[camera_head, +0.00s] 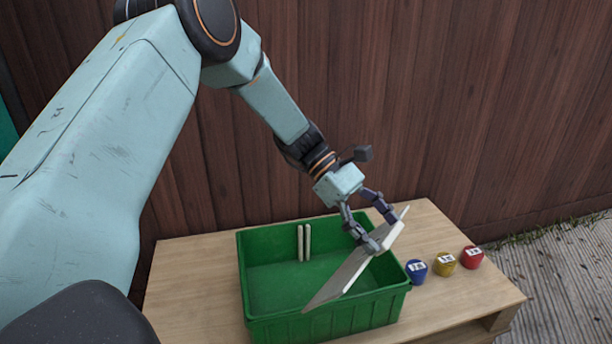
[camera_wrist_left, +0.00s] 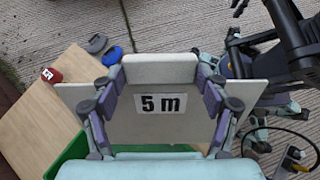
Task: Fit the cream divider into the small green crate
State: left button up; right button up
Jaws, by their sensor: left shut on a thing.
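The small green crate (camera_head: 262,325) stands open on a wooden table, with a pair of cream rails (camera_head: 304,243) upright on its inner back wall. My left gripper (camera_head: 382,230) is shut on the cream divider (camera_head: 345,277), a thin flat panel. It holds the divider over the right part of the crate, slanted in the head view with its lower end over the front rim. I cannot tell whether that end touches the crate. In the left wrist view the divider (camera_wrist_left: 185,127) spans between the fingers and bears a "5 m" label. My right gripper is not in view.
The table is bare left of the crate. A brown plank wall (camera_head: 450,100) rises behind.

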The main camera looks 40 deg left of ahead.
pick_arm(q)
jog(key=w+a+n+t+p, duration=0.1)
jog(key=w+a+n+t, duration=0.2)
jog(key=a+n+t, duration=0.5)
jog(key=w+a+n+t, duration=0.2)
jog(key=a+t, duration=0.4)
jog(key=a, duration=0.5)
notch_tip(320, 180, down, 6)
jog(key=b, duration=0.5)
jog(key=shift+w+r, duration=0.15)
jog(key=shift+h, duration=0.3)
jog(key=shift+b, duration=0.5)
dwell(0.7)
